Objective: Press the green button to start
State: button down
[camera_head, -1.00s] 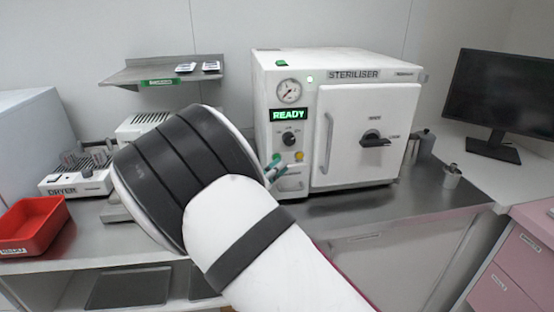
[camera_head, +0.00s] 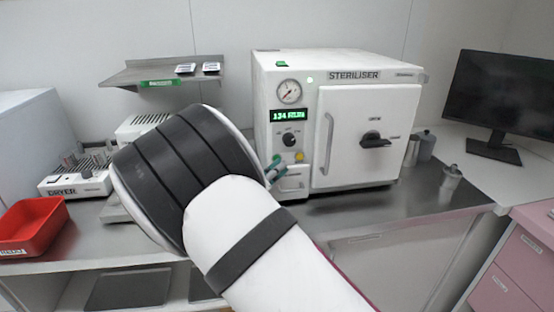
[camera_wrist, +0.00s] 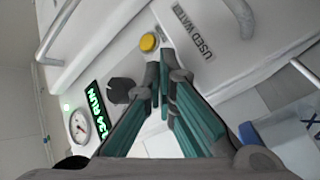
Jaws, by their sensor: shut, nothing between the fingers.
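The white steriliser (camera_head: 365,130) stands on the steel counter with its door closed. Its display (camera_head: 289,115) is lit green and starts with "134"; in the wrist view the display (camera_wrist: 96,118) seems to read "134 RUN". A yellow button (camera_head: 299,156) sits below the black knob (camera_head: 289,139); it also shows in the wrist view (camera_wrist: 148,42). My gripper (camera_head: 272,167) is shut and empty, its teal fingertips at the lower left of the control panel; in the wrist view the tips (camera_wrist: 163,62) are beside the yellow button. I cannot make out the green button; my fingers may cover it.
A red tray (camera_head: 35,228) and a dryer (camera_head: 78,184) stand to the left. Small metal containers (camera_head: 451,182) stand on the counter at the right, near a monitor (camera_head: 500,95). A wall shelf (camera_head: 160,72) hangs at the upper left.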

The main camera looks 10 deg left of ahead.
jog(key=shift+s+d, duration=0.15)
jog(key=shift+s, duration=0.35)
jog(key=s+p, duration=0.1)
jog(key=s, duration=0.1)
jog(key=s+d+p, duration=0.1)
jog(key=s+p, duration=0.1)
jog(key=shift+s+d, duration=0.2)
jog(key=shift+s, duration=0.2)
dwell(0.5)
